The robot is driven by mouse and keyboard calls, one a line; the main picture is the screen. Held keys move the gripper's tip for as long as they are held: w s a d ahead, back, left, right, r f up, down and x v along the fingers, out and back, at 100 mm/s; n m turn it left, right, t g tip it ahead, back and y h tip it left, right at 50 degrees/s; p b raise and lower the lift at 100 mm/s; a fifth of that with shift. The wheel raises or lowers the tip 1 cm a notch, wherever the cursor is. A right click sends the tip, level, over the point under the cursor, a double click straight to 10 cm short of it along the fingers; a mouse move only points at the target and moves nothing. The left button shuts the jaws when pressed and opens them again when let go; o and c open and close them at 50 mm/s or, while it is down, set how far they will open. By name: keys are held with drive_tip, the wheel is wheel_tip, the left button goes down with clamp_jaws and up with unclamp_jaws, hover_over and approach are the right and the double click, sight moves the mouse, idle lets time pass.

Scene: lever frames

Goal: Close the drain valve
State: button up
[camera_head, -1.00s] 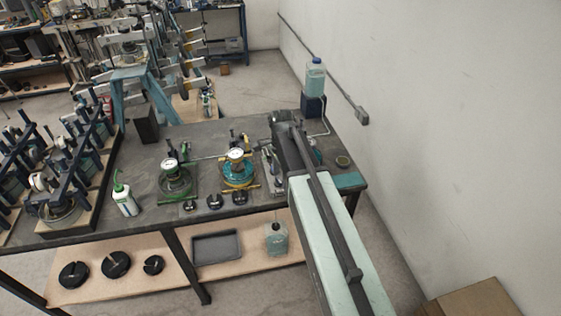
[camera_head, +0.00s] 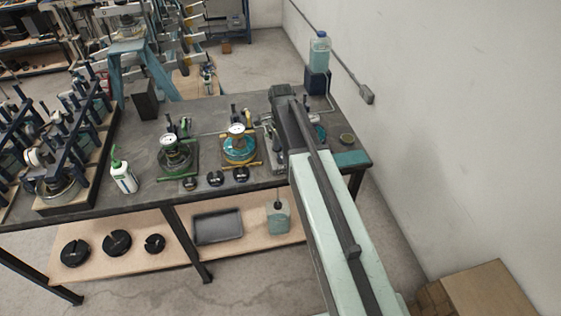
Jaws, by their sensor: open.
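Two gauge stations stand on the dark workbench (camera_head: 140,195). One has a green ring and green handle (camera_head: 175,155); the other has a teal base and yellow handles (camera_head: 240,150). Each carries a round white-faced gauge, and small dark levers stand behind them. Grey fittings (camera_head: 268,150) stand at the right, partly behind my arm. I cannot tell which part is the drain valve or how its handle is set. My arm reaches over the right end of the bench and ends in a dark link. My gripper is hidden behind it.
A bottle of blue liquid (camera_head: 320,48) stands on a dark block at the back right. A white bottle with a green cap (camera_head: 123,178) stands front left. Dark weights (camera_head: 115,243) and a tray (camera_head: 217,226) lie on the lower shelf. A wall bounds the right side.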

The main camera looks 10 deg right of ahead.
drive_tip(key=shift+f, duration=0.85)
drive_tip(key=shift+r, duration=0.1)
clamp_jaws()
drive_tip(key=shift+a, duration=0.1)
